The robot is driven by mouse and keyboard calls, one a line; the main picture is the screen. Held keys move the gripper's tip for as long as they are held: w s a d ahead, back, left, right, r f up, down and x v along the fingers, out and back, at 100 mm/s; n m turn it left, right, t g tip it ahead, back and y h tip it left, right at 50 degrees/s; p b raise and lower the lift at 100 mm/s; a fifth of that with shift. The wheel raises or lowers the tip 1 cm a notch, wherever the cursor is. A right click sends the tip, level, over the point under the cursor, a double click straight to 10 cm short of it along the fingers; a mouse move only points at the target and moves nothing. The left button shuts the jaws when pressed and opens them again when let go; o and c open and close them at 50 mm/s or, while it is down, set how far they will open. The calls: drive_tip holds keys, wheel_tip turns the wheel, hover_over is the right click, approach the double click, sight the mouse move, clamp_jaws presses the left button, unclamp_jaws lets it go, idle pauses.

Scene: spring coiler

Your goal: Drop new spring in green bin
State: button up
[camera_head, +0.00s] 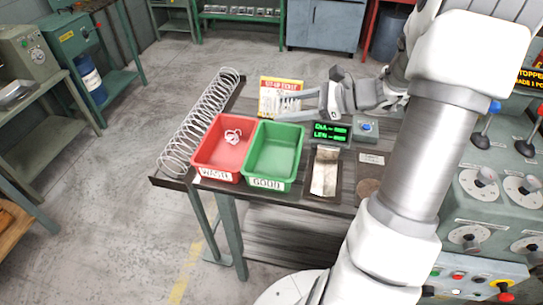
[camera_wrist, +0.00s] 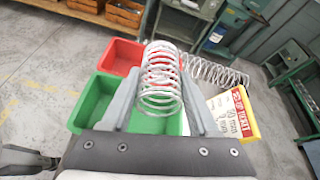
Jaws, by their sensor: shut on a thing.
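My gripper (camera_head: 300,103) is shut on a short silver coil spring (camera_wrist: 160,80), which sits between its two fingers in the wrist view. In the head view the spring (camera_head: 287,104) is small and partly hidden by the fingers, behind and above the far right edge of the green bin (camera_head: 275,155). The green bin is labelled GOOD and looks empty. In the wrist view the green bin (camera_wrist: 92,103) lies beyond and below the spring, partly covered by my fingers.
A red bin (camera_head: 213,155) labelled WASTE, holding a tangled wire piece (camera_head: 232,136), stands left of the green bin. A long wire coil (camera_head: 200,125) lies along the table's left edge. A yellow-red sign (camera_head: 279,88) stands behind. A small display (camera_head: 331,132) and metal chute (camera_head: 325,172) are right.

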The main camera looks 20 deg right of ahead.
wheel_tip(320, 180, down, 6)
drive_tip(key=b, duration=0.5)
drive_tip(key=o, duration=1.4)
drive_tip(key=shift+o, duration=0.2)
drive_tip(key=p+v, duration=0.1)
drive_tip(key=v, duration=1.6)
drive_tip(key=shift+d, duration=0.2)
drive_tip(key=shift+s, duration=0.1)
